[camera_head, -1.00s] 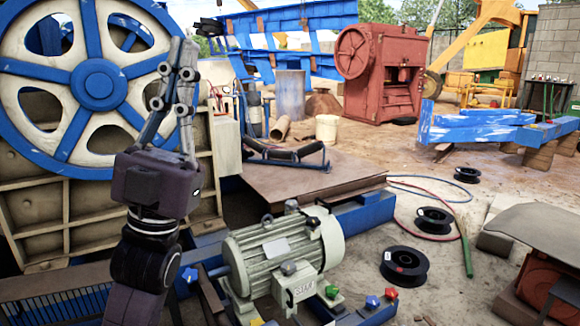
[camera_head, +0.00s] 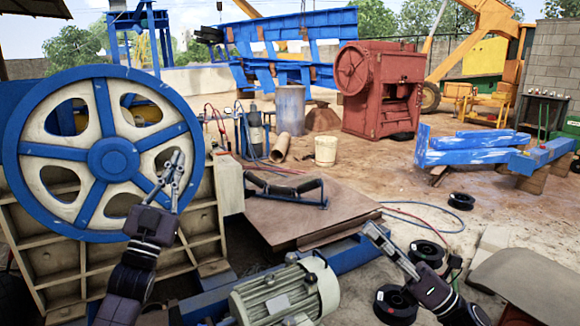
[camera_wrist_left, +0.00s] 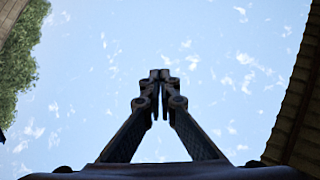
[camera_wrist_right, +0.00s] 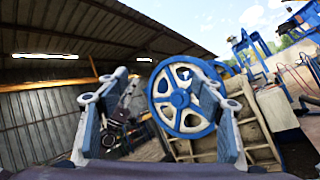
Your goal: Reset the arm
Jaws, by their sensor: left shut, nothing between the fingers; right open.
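My left gripper (camera_head: 176,171) points upward in front of the big blue and cream flywheel (camera_head: 113,158) in the head view. In the left wrist view its fingertips (camera_wrist_left: 160,74) meet against open sky, with nothing between them. My right gripper (camera_head: 372,236) is at the lower right of the head view, pointing up and left over the ground. In the right wrist view its fingers (camera_wrist_right: 160,84) stand wide apart and empty, with the flywheel seen beyond them. My left arm also shows in that view, behind the left finger.
A cream electric motor (camera_head: 285,294) sits at bottom centre. A brown metal plate (camera_head: 300,213) lies behind it. Black cable reels (camera_head: 396,304) lie close to my right arm. A grey-topped block (camera_head: 535,287) stands at lower right. Open ground (camera_head: 365,175) stretches toward the red machine (camera_head: 380,88).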

